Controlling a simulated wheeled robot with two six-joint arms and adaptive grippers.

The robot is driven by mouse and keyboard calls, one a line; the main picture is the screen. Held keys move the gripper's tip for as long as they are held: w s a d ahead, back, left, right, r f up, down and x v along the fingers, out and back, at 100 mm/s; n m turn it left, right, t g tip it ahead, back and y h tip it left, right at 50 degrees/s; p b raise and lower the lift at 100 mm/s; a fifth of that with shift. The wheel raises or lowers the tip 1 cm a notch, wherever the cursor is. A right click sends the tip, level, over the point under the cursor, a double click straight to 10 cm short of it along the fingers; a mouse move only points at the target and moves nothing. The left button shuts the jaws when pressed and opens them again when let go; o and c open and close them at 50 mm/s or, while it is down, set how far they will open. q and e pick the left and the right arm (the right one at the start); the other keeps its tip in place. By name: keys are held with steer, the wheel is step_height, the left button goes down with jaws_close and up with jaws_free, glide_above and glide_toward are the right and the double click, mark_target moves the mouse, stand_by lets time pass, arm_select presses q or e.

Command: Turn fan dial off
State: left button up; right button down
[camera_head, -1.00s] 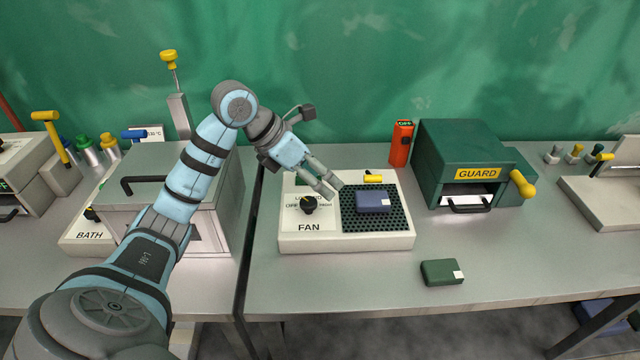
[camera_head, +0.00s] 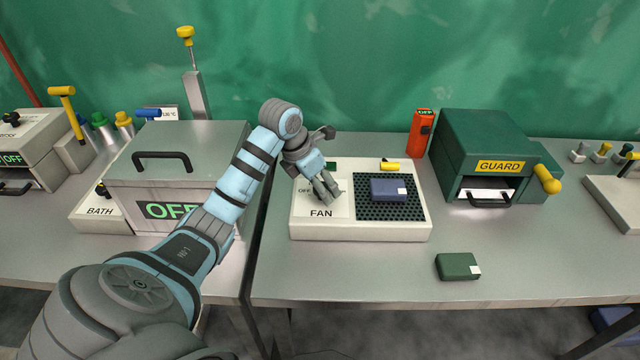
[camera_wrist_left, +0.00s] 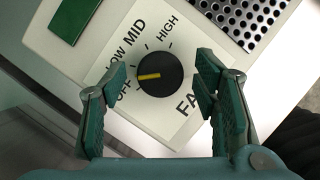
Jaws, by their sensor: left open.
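The fan unit (camera_head: 361,232) is a white box with a black mesh and the word FAN. Its dial (camera_wrist_left: 160,73) is a round black knob with a yellow pointer line, seen in the left wrist view. The pointer aims left, between the LOW and OFF words; I cannot tell exactly which mark it meets. My left gripper (camera_head: 332,194) is over the dial and hides it in the head view. In the left wrist view the gripper (camera_wrist_left: 163,84) is open, one finger on each side of the knob, with gaps visible. My right gripper is not in view.
A blue block (camera_head: 389,189) lies on the mesh, with a yellow-handled switch (camera_head: 390,165) behind it. A green guard box (camera_head: 486,145) and an orange device (camera_head: 419,134) stand to the right. A green block (camera_head: 458,266) lies in front. The bath (camera_head: 135,201) is left.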

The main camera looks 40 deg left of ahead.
arm_select(q)
steer(key=shift+s, duration=0.1)
steer(key=c, duration=1.1)
steer(key=shift+d+r+n+y+p, duration=0.15)
steer(key=shift+n+y+p, duration=0.5)
steer(key=shift+n, duration=0.65)
steer(key=shift+n+y+p, duration=0.55)
steer(key=shift+n+p, duration=0.4)
steer(key=shift+n, duration=0.85)
